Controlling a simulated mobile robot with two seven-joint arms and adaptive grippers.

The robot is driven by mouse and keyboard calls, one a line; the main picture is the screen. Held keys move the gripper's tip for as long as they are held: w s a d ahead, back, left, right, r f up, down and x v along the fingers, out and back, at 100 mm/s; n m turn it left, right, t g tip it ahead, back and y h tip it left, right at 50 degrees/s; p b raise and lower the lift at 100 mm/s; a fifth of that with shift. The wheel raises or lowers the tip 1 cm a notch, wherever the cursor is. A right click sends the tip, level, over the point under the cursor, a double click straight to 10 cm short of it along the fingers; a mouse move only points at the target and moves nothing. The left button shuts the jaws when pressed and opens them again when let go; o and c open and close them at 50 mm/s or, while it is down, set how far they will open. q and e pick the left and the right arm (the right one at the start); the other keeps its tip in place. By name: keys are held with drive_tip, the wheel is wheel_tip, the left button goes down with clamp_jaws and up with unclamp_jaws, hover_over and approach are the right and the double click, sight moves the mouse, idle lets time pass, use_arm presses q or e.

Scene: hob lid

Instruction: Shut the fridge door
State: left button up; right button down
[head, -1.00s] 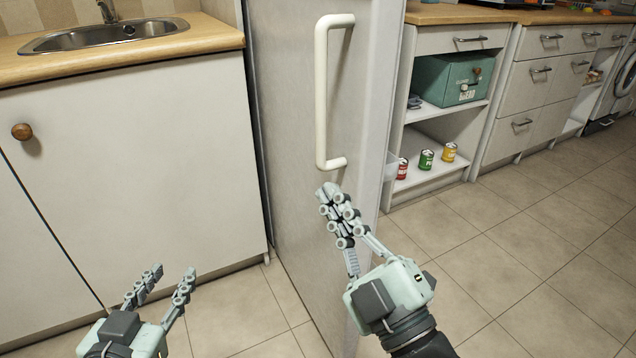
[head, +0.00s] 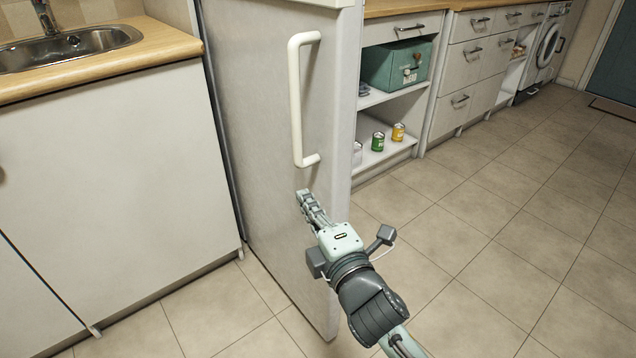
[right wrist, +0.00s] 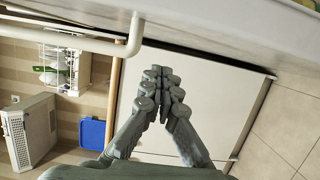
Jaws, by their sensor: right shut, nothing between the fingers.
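The fridge door (head: 265,130) is a tall light grey panel in the head view, with a white bar handle (head: 296,110). It seems to stand ajar, its free edge towards the right. My right gripper (head: 303,194) is shut and empty, its fingertips just below the handle's lower end. I cannot tell whether they touch the door. In the right wrist view the closed fingers (right wrist: 163,76) point away from the camera. The door's face (right wrist: 230,25) runs along the top, with the handle (right wrist: 125,47) at upper left. My left gripper is out of view.
A white cabinet (head: 110,190) with a sink (head: 70,45) stands left of the door. On the right are shelves with a teal box (head: 395,65), a green can (head: 378,141) and a yellow can (head: 398,132). The tiled floor (head: 500,240) on the right is clear.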

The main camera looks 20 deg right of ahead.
sight(319, 185)
drive_tip(key=shift+w+d, duration=1.7)
drive_tip(key=shift+w, duration=0.25)
